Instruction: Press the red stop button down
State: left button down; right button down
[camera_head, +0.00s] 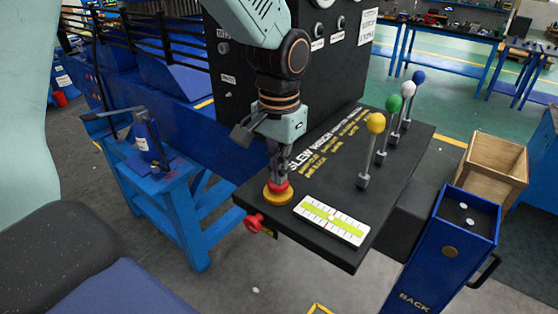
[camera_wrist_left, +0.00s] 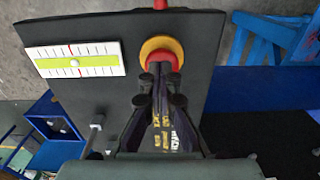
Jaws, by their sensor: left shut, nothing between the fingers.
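The red stop button (camera_head: 277,186) sits on a yellow round base (camera_head: 278,196) near the front left corner of the black control panel (camera_head: 330,245). My left gripper (camera_head: 279,176) points down at the button, shut and empty. Its fingertips are at the button's top and hide part of it; I cannot tell whether they touch. In the left wrist view, the red button (camera_wrist_left: 161,57) and yellow base (camera_wrist_left: 150,43) show just beyond the fingertips (camera_wrist_left: 159,77). My right gripper is not in view.
A white and green level gauge (camera_head: 332,220) lies right of the button. Levers with yellow (camera_head: 376,123), green, white and blue knobs stand farther right. A red knob (camera_head: 254,222) sticks out of the panel's front edge. A blue bin (camera_head: 450,255) and wooden crate (camera_head: 492,165) stand at right.

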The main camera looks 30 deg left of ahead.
pick_arm(q)
jog(key=shift+s+f, duration=0.1)
jog(key=shift+s, duration=0.1)
jog(key=shift+a, duration=0.1)
jog(key=shift+w+r, duration=0.2)
jog(key=shift+r, duration=0.25)
notch_tip(320, 180, up, 14)
jog(key=shift+s+f+b, duration=0.25)
jog(key=shift+b, duration=0.2)
jog(key=shift+w, duration=0.1)
